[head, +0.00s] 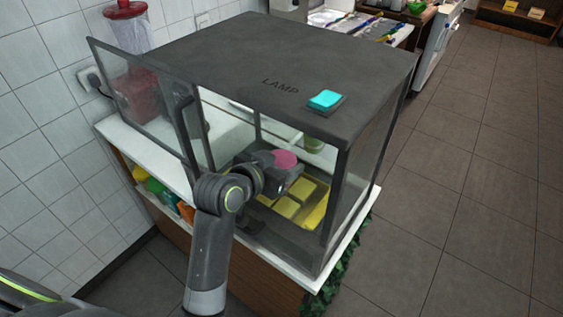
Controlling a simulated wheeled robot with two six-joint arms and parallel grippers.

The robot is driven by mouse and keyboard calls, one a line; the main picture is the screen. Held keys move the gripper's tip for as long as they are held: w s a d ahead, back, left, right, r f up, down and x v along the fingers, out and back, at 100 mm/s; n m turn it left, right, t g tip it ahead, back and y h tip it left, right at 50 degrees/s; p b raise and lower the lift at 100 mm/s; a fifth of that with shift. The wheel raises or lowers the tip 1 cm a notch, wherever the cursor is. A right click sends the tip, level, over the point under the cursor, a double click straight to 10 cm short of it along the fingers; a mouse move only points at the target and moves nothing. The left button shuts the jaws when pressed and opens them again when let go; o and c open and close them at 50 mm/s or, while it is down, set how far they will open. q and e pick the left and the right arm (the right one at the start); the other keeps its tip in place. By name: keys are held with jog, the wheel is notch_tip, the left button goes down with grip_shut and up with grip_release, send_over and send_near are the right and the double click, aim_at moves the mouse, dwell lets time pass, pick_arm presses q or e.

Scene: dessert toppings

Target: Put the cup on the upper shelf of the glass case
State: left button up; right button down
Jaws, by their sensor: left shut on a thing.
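The glass case (338,160) stands on a white-topped counter, with a dark top marked LAMP. Its glass door (140,90) is swung open to the left. My left arm reaches through the open front, and my left gripper (280,165) is inside the case. It is shut on the cup (286,158), of which only a round pink top shows; the gripper hides the rest. I cannot tell whether the cup touches a shelf. A green-topped item (312,144) is behind it. My right gripper is out of view.
Yellow blocks (287,207) lie on the case's lower level. A cyan button (325,99) is on the case's top. A red-lidded jar (126,12) stands behind the door. Colored items (160,187) sit in the counter's open side. The floor at right is clear.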

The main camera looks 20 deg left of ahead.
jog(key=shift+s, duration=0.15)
pick_arm(q)
jog(key=shift+f, duration=0.15)
jog(key=o, duration=1)
jog(key=shift+o, duration=0.2)
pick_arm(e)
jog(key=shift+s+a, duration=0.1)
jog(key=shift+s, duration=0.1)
